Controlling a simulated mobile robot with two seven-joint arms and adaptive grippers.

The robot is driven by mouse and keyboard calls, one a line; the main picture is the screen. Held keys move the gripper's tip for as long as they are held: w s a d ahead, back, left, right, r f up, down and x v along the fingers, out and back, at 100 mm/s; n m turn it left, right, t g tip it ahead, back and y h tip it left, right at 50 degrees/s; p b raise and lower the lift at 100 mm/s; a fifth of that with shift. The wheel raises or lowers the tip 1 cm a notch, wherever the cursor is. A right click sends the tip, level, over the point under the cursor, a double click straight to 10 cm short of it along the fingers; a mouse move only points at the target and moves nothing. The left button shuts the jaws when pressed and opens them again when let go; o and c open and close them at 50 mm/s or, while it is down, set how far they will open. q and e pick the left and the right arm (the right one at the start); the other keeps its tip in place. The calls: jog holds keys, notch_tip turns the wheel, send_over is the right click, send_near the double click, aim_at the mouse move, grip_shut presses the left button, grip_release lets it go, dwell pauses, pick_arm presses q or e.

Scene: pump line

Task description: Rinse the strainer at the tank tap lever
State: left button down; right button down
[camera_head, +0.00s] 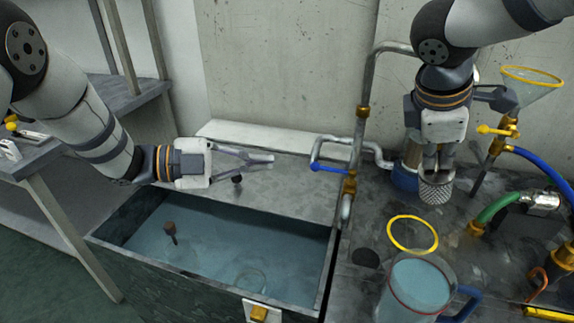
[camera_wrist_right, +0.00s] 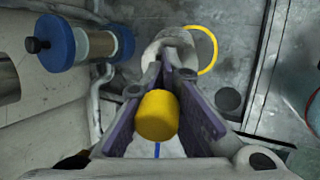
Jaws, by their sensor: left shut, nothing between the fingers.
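The strainer (camera_head: 437,189), a grey mesh cup, hangs upright below my right gripper (camera_head: 438,165), above the worktop. In the right wrist view a yellow cylinder (camera_wrist_right: 156,116), apparently its handle, sits between the purple-padded fingers of my right gripper (camera_wrist_right: 170,75); the grey cup (camera_wrist_right: 166,42) shows beyond them. The tank tap has a blue lever (camera_head: 328,167) on a grey pipe with brass fittings, above the tank's right end. My left gripper (camera_head: 272,159) is shut and empty, roughly horizontal over the tank's back ledge, left of the lever and apart from it.
The water-filled tank (camera_head: 331,265) is in front. A jug (camera_head: 418,285) with a blue handle and a yellow ring (camera_head: 412,233) stand on the right worktop. A blue-based cylinder (camera_head: 404,177) is close behind the strainer. A funnel (camera_head: 530,88), blue hose (camera_head: 545,170) and green hose (camera_head: 496,207) crowd the right.

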dwell(0.3)
jog(key=s+a, duration=0.5)
jog(key=a, duration=0.1)
jog(key=shift+s, duration=0.15)
dwell(0.4)
dwell(1.0)
jog(key=s+a+r, duration=0.3)
jog(key=r, duration=0.1)
jog(key=shift+s+a, duration=0.15)
jog(key=shift+a, duration=0.25)
jog(key=shift+r, duration=0.15)
dwell(0.6)
